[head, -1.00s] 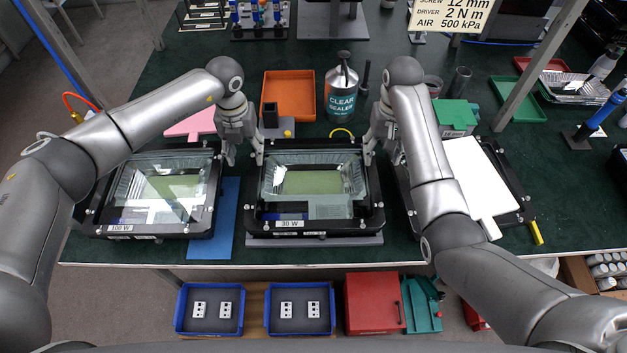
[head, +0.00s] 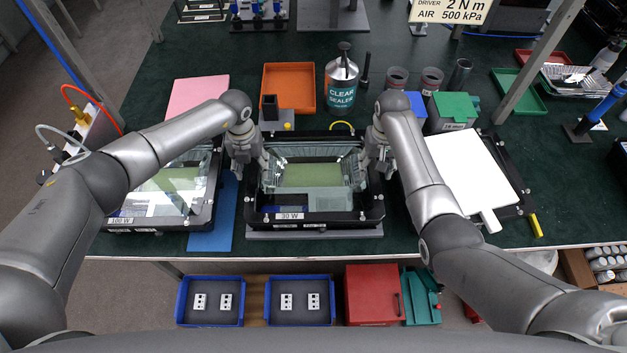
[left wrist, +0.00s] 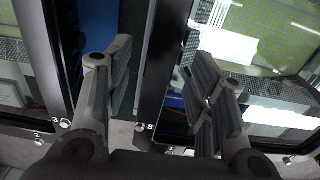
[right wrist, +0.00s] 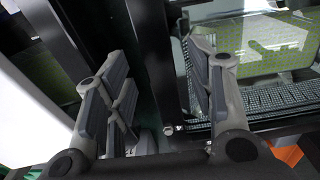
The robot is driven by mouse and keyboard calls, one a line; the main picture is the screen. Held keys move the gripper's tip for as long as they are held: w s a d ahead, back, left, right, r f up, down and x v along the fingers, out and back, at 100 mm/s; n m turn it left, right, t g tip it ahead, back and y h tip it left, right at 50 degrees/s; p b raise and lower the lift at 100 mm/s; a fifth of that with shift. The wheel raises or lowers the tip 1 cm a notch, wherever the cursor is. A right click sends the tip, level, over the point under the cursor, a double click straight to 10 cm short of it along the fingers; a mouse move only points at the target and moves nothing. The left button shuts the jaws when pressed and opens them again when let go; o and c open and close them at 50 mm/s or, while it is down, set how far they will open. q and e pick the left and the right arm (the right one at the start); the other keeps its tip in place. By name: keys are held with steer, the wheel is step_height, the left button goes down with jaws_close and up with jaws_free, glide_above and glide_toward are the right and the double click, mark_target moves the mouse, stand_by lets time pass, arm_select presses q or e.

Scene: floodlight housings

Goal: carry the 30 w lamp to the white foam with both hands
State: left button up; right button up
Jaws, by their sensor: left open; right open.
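The 30 W lamp (head: 314,218), a black-framed floodlight housing with a clear glass front, lies flat on a grey mat (head: 314,233) at the table's front middle. My left gripper (head: 258,168) is open at its left side; in the left wrist view its fingers (left wrist: 158,75) stand on either side of the black side wall. My right gripper (head: 374,166) is open at its right side; in the right wrist view its fingers (right wrist: 160,78) also straddle a black side wall. The white foam (head: 468,170), a flat sheet with a tab, lies at right on a black frame.
The 100 W lamp (head: 160,222) lies at left, close to my left gripper, with a blue mat (head: 212,238) between the lamps. Behind stand an orange tray (head: 289,88), a clear sealer can (head: 341,85), cups and a green box (head: 453,108). A post (head: 540,62) rises behind the foam.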

arm_select(q)
steer(key=shift+f, duration=0.5)
arm_select(e)
steer(key=shift+f, duration=0.45)
arm_select(q)
jaws_close()
arm_select(e)
jaws_close()
arm_select(q)
steer(key=shift+r, duration=0.25)
arm_select(e)
steer(key=shift+w+r, duration=0.1)
steer(key=shift+r, duration=0.2)
